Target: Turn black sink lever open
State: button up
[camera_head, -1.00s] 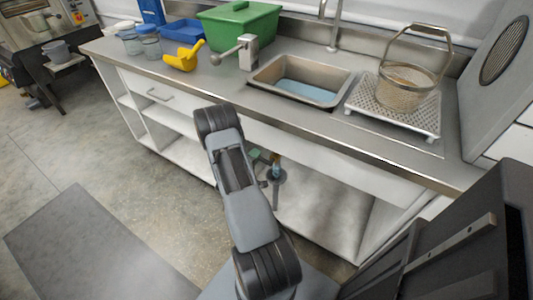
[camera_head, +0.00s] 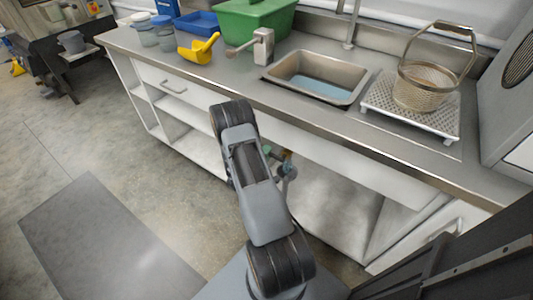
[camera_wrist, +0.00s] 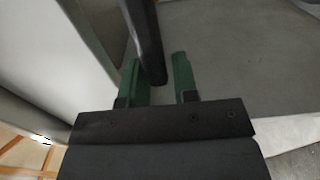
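A black bar (camera_wrist: 147,35), which looks like the lever, runs down from the top of the wrist view. Its lower end lies between the two green fingers of my gripper (camera_wrist: 157,66), closer to the left finger. The fingers stand apart, with a clear gap to the right one; whether the left one touches the bar I cannot tell. In the head view my arm hides most of the spot. A grey-blue valve-like fitting (camera_head: 287,171) shows under the counter beside my arm. The sink (camera_head: 317,77) above it has a pale blue bottom.
An open white shelf (camera_head: 325,205) lies below.

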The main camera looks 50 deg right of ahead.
jog(key=o, duration=0.3)
jog(key=s+a+p, duration=0.1)
jog(key=s+a, duration=0.1)
jog(key=a, duration=1.1)
jog(key=shift+s+a, duration=0.15)
jog(key=shift+a, duration=0.15)
